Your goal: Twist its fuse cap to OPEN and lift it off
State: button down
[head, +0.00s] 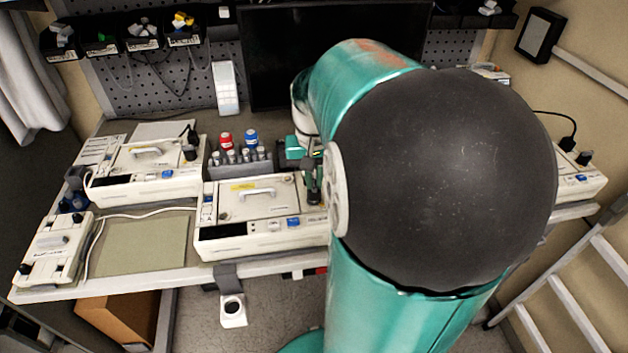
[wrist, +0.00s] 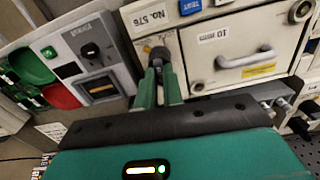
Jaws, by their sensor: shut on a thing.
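The pump (head: 235,245) is a cream box with a lid handle, standing at the middle of the bench. In the wrist view its panel (wrist: 207,62) carries the labels "No. 576" and "10 mmHg". The dark round fuse cap (wrist: 159,52) sits at the corner of this panel. My gripper (wrist: 159,73) has two green fingers closed on the fuse cap, which looks still seated at the panel. The fingers hide part of the cap, and I cannot read any marking around it. In the head view my gripper (head: 312,180) is over the pump's right end, partly hidden by my arm.
Another pump (head: 140,185) stands to the left, and a smaller unit (head: 52,250) lies at the bench's left end. A rack of bottles (head: 240,165) stands behind the middle pump. A green mat (head: 140,247) is bare.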

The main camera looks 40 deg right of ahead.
jog(key=shift+r, duration=1.8)
